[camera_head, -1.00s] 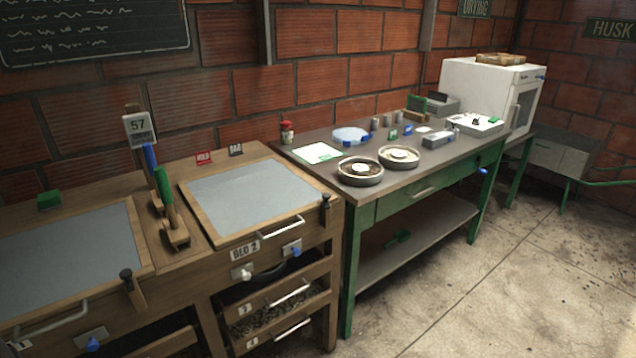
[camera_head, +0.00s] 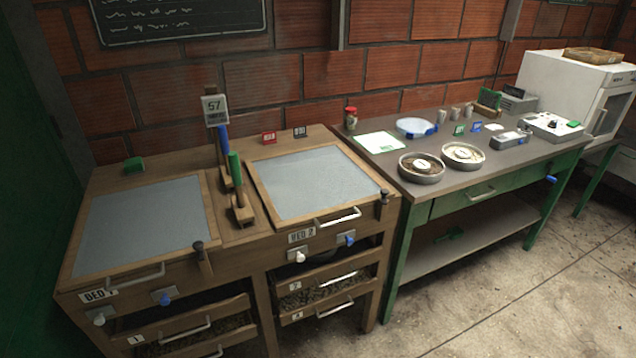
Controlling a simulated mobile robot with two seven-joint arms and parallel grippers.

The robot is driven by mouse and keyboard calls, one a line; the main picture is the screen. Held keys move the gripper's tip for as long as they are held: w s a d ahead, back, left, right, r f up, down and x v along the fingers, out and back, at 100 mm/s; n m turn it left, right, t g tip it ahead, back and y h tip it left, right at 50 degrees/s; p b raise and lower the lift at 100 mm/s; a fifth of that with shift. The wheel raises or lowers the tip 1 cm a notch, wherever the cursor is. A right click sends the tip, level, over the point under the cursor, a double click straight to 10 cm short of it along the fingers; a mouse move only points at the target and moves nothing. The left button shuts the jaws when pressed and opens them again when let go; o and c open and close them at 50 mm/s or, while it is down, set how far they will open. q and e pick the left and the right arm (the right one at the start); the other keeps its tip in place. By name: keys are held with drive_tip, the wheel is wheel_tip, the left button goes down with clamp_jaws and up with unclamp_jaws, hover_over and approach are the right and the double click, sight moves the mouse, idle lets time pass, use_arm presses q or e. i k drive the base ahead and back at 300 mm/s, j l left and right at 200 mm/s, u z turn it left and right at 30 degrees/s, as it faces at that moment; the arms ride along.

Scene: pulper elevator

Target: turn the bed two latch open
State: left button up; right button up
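Bed two is the right-hand wooden bed with a grey lid panel (camera_head: 310,182) and a "BED 2" label (camera_head: 301,235) on its front. A metal bar handle (camera_head: 337,217) sits at the lid's front edge. A dark upright peg with a round top (camera_head: 384,196), possibly the latch, stands at the lid's front right corner. A white knob (camera_head: 300,257) and a blue knob (camera_head: 350,240) are on the front below. Which part is the latch is not certain. The lid lies flat and looks closed. Neither of my grippers is in view.
Bed one (camera_head: 148,222) stands to the left with a similar peg (camera_head: 198,246). Blue-handled (camera_head: 222,142) and green-handled (camera_head: 235,167) tools stand between the beds. A green-legged table (camera_head: 395,265) with dishes is on the right. Floor in front right is clear.

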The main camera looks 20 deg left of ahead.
sight(384, 192)
drive_tip(key=i+l+u, duration=0.15)
drive_tip(key=u, duration=0.25)
drive_tip(key=i+l+u, duration=0.2)
drive_tip(key=u, duration=0.25)
drive_tip(key=i+l+u, duration=0.1)
drive_tip(key=l+u, duration=0.3)
drive_tip(key=i+l+u, duration=0.1)
drive_tip(key=l+u, duration=0.15)
drive_tip(key=u, duration=0.15)
